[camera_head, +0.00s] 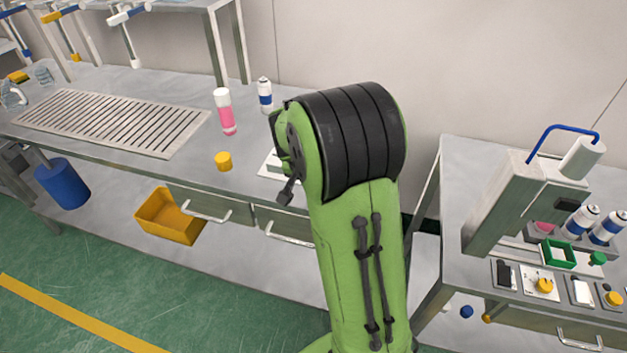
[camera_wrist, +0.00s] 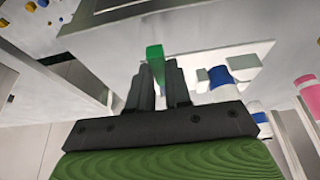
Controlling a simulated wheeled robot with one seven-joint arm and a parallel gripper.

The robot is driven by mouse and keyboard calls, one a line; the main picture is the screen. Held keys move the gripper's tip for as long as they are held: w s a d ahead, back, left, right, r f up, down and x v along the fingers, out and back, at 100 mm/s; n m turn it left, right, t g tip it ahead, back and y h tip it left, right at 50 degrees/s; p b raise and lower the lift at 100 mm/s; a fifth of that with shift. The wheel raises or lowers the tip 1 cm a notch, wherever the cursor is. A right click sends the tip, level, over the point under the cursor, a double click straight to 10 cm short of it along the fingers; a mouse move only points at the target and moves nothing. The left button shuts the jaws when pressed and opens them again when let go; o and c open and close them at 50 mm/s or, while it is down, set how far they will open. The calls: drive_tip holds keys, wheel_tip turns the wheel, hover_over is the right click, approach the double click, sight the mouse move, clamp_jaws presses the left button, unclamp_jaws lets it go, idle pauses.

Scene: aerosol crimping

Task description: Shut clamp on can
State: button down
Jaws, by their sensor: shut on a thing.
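My gripper (camera_wrist: 160,68) shows in the wrist view with its two dark fingers close together around a narrow green piece (camera_wrist: 154,51), which looks like the clamp's handle. In that view a pale plate (camera_wrist: 246,58) lies behind the fingers, and a white can with a blue band (camera_wrist: 219,78) is just right of them. Whether the clamp sits tight on this can cannot be told. In the head view my arm hides my gripper and most of the clamp; only the edge of a white plate (camera_head: 270,166) shows beside the arm on the left bench.
On the left bench (camera_head: 192,175) stand a pink bottle (camera_head: 226,112), a white-and-blue can (camera_head: 265,97) and a yellow cap (camera_head: 223,161). A slotted grate (camera_head: 112,122) lies further left. A press (camera_head: 510,205), more cans and a control panel occupy the right table (camera_head: 462,160).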

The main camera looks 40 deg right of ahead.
drive_tip(key=c, duration=1.1)
unclamp_jaws()
drive_tip(key=shift+o, duration=0.2)
drive_tip(key=p+v, duration=0.4)
drive_tip(key=v, duration=1.2)
drive_tip(key=shift+w+a+f, duration=0.1)
drive_tip(key=shift+a, duration=0.05)
